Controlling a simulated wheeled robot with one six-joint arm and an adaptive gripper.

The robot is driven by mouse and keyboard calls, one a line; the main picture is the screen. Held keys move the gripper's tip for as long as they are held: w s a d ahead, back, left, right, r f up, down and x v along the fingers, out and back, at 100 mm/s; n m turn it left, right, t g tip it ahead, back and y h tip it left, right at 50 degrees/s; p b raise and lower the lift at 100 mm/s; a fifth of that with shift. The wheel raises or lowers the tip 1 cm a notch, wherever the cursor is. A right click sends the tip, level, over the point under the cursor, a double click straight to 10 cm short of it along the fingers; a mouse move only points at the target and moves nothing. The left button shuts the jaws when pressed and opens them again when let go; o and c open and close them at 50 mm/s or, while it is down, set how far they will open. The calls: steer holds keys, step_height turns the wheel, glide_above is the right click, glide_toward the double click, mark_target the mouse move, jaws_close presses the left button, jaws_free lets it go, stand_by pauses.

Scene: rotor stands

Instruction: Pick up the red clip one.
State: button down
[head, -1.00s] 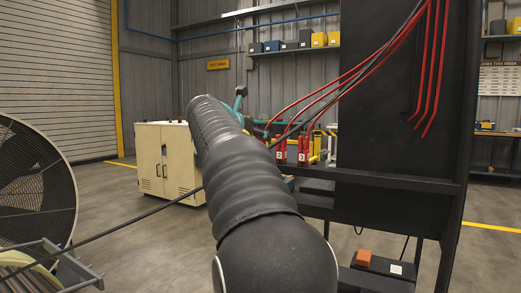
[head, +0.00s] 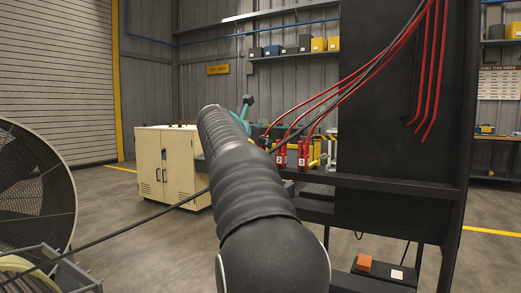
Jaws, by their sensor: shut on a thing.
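Two upright red clips with small white labels show just right of my arm. The left red clip (head: 281,157) is partly behind the arm's edge, and the right red clip (head: 303,156) stands beside it near the dark rack's shelf. Red cables arc from the clips up to the right. My arm, in a black ribbed sleeve, stretches away through the middle of the head view. My gripper is hidden beyond the sleeve, so what its jaws touch does not show. I cannot tell which red clip the task means.
The tall black rack (head: 395,100) fills the right. An orange block (head: 363,263) is on its low shelf. A black cable (head: 150,219) crosses low on the left. A large fan (head: 32,185) and a cream cabinet (head: 168,165) stand left, with open floor between.

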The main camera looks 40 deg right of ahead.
step_height(320, 180, up, 8)
steer(key=p, duration=0.3)
steer(key=shift+p, duration=0.35)
steer(key=shift+r, duration=1.05)
steer(key=shift+a, duration=0.1)
